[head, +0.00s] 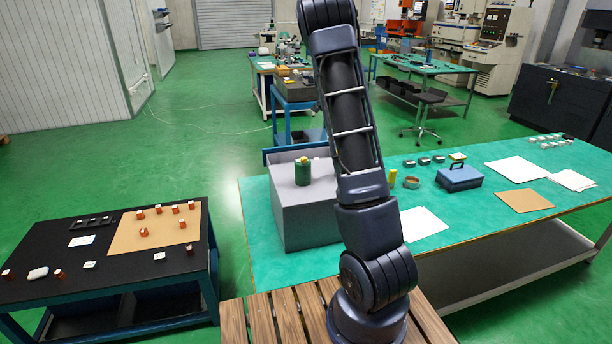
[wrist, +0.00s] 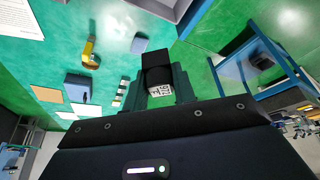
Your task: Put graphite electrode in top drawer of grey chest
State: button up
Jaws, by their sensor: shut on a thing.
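My gripper (wrist: 161,84) shows in the wrist view, its two dark fingers shut on the graphite electrode (wrist: 155,65). The electrode is a black block with a white marked label facing the camera. It is held up clear of the surfaces below. The grey chest (head: 308,230) stands on the green-topped table in the head view, left of my arm. I see no open drawer in the head view. A grey edged surface at the top of the wrist view may be part of the chest; I cannot tell. My gripper is outside the head view.
A green canister (head: 303,173) stands on the chest. A blue toolbox (head: 460,178), papers and small grey blocks lie on the green table (head: 470,215). A black table (head: 120,275) with several small parts stands at the left. A blue trolley (head: 296,95) stands behind the chest.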

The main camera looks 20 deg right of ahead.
jog(key=s+a+r+n, duration=0.1)
jog(key=a, duration=0.9)
jog(key=s+a+r, duration=0.1)
jog(key=a+r, duration=0.1)
jog(key=a, duration=0.8)
jog(key=shift+t, duration=0.3)
jog(key=f, duration=2)
jog(key=shift+a+f, duration=0.15)
jog(key=shift+a, duration=0.1)
jog(key=shift+f, duration=0.1)
jog(key=o, duration=1)
